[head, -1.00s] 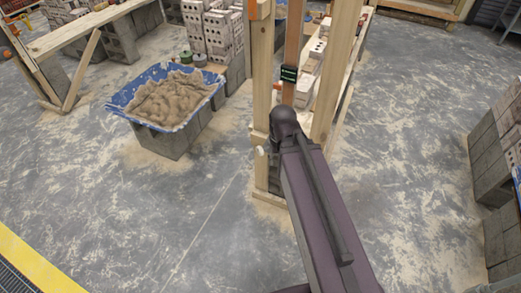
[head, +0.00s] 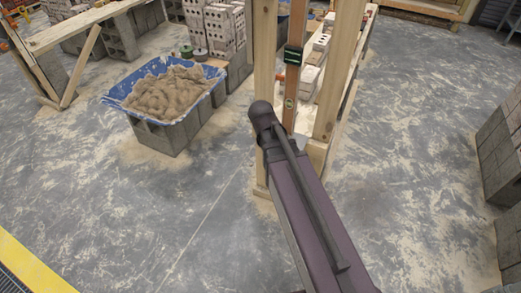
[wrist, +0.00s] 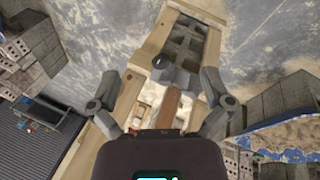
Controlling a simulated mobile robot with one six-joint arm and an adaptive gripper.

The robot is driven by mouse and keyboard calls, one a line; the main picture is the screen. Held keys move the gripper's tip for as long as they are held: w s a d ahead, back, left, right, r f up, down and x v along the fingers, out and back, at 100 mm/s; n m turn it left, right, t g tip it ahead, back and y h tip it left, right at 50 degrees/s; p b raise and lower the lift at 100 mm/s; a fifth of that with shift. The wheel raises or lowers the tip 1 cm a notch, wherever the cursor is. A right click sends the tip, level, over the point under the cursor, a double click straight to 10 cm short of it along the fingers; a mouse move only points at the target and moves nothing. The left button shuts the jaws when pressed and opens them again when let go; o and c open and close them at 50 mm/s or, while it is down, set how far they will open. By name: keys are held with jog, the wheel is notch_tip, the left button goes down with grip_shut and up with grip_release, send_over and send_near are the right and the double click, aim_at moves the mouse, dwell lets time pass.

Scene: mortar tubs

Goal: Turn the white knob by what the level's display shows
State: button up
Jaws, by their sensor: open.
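The level (head: 292,80) is a brown upright bar between the pale wooden posts. Its dark display (head: 293,55) is near the top, too small to read, and a green vial (head: 290,103) sits below. In the wrist view, a brown strip (wrist: 172,104) that looks like the level shows between my fingers. My gripper (wrist: 174,80) is open, its fingers spread on both sides of the wooden frame (wrist: 128,100). A dark round piece (wrist: 161,62) shows near the left fingertip. I cannot make out the white knob in either view now. My arm covers the lower frame in the head view.
A blue tub (head: 125,92) of mortar stands on grey blocks (head: 160,137) to the left. More blocks (head: 502,150) are stacked at the right edge. A wooden trestle (head: 75,35) is at upper left. The floor between is open.

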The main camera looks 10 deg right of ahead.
jog(key=w+a+f+m+t+h+b, duration=0.25)
jog(key=w+f+m+h+b, duration=0.4)
jog(key=w+f+b, duration=0.85)
jog(key=w+a+f+m+t+h+b, duration=0.1)
jog(key=w+a+f+m+h+b, duration=0.1)
jog(key=a+b, duration=0.4)
jog(key=w+a+f+m+t+h+b, duration=0.2)
jog(key=a+m+h+b, duration=0.2)
jog(key=b, duration=1)
jog(key=shift+a+f+h+b, duration=0.3)
jog(key=shift+a+h+b, duration=0.05)
jog(key=shift+a, duration=0.85)
jog(key=shift+d, duration=0.15)
jog(key=x, duration=1.3)
jog(key=shift+w+d, duration=0.25)
jog(key=shift+d, duration=0.05)
